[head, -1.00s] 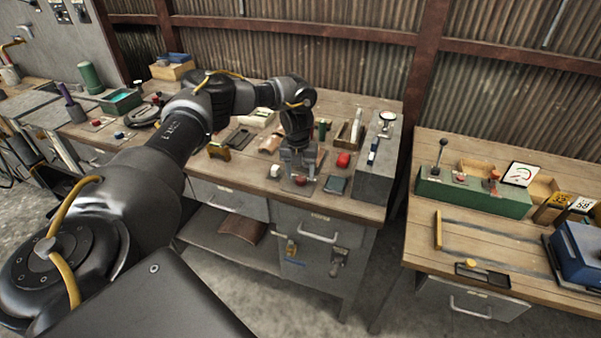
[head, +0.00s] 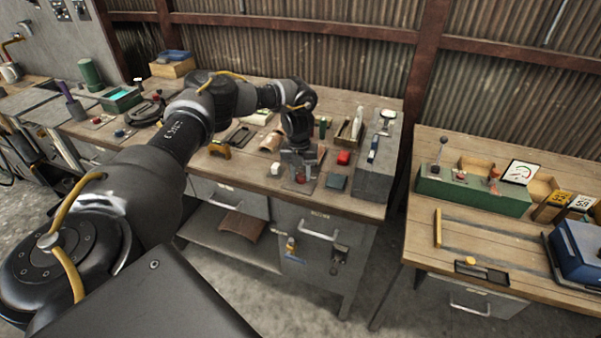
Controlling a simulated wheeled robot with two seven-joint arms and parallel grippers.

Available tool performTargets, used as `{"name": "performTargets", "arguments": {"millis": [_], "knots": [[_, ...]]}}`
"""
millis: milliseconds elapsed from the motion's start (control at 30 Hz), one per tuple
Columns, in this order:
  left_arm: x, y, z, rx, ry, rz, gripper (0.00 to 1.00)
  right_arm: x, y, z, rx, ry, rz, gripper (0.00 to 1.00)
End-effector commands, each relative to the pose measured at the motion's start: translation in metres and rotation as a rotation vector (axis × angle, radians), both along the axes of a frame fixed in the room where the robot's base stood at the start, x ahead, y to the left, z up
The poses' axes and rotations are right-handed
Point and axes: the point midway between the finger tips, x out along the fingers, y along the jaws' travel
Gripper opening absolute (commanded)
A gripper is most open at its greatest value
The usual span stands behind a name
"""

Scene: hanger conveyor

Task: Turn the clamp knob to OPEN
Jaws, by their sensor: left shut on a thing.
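A small red knob (head: 301,178) sits on a plate near the front edge of the middle workbench (head: 345,205). It looks like the clamp knob; no OPEN mark can be read at this size. My left gripper (head: 300,174) points straight down over it, with its fingers shut on the knob and hiding part of it. My left arm reaches across from the left. My right gripper is not in view.
A grey box (head: 375,172) stands farther right. A gap separates the right bench (head: 480,235).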

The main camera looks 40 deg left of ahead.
Motion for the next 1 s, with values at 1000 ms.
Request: {"name": "performTargets", "arguments": {"millis": [1000], "knots": [[-0.001, -0.001, 0.004, 0.000, 0.000, 0.813, 0.09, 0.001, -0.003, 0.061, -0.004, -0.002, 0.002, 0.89]]}}
